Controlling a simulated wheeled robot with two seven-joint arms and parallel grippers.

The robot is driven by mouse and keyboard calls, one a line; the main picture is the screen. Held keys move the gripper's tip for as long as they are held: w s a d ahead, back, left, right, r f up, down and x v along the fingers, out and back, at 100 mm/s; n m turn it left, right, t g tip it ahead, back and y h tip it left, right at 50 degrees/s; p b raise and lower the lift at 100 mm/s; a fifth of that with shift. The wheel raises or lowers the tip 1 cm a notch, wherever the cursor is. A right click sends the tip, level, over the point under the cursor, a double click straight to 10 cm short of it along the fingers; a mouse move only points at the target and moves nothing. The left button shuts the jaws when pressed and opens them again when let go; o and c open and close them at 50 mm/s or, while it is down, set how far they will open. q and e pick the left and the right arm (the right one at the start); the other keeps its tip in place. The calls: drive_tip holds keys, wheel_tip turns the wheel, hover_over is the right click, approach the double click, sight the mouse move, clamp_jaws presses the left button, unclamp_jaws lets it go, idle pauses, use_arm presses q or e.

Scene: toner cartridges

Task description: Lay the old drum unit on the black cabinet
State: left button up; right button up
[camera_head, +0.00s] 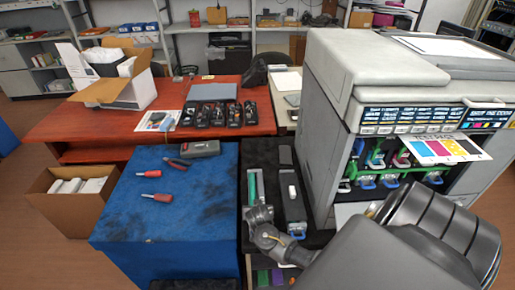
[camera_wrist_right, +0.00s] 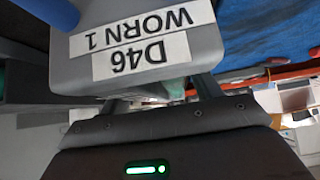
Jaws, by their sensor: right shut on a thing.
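The old drum unit (camera_wrist_right: 100,65) is grey with a blue handle and white labels reading D46 and WORN 1, upside down in the right wrist view. My right gripper (camera_wrist_right: 160,95) is shut on it, with a finger to each side of its lower part. In the head view the black cabinet (camera_head: 285,158) stands between the blue bench and the printer. A long dark unit with a blue end (camera_head: 293,208) is over its top, beside my right wrist. I cannot tell whether this is the held unit, or whether it touches the top. My left gripper is out of view.
A green strip (camera_head: 252,187) lies on the cabinet's left side. The large printer (camera_head: 325,130) rises close on the right, its front open. The blue bench (camera_head: 190,215) on the left holds screwdrivers, pliers and a grey case. A red table (camera_head: 90,122) stands behind.

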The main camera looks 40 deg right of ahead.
drive_tip(key=shift+f+b, duration=0.35)
drive_tip(key=shift+f, duration=0.1)
idle(0.3)
drive_tip(key=o, duration=1.8)
drive_tip(key=shift+s, duration=0.1)
drive_tip(key=p+v, duration=0.3)
drive_tip(key=v, duration=0.6)
drive_tip(key=shift+a+r, duration=0.15)
drive_tip(key=shift+r, duration=0.15)
drive_tip(key=shift+s+a+r, duration=0.3)
drive_tip(key=shift+s+r, duration=0.1)
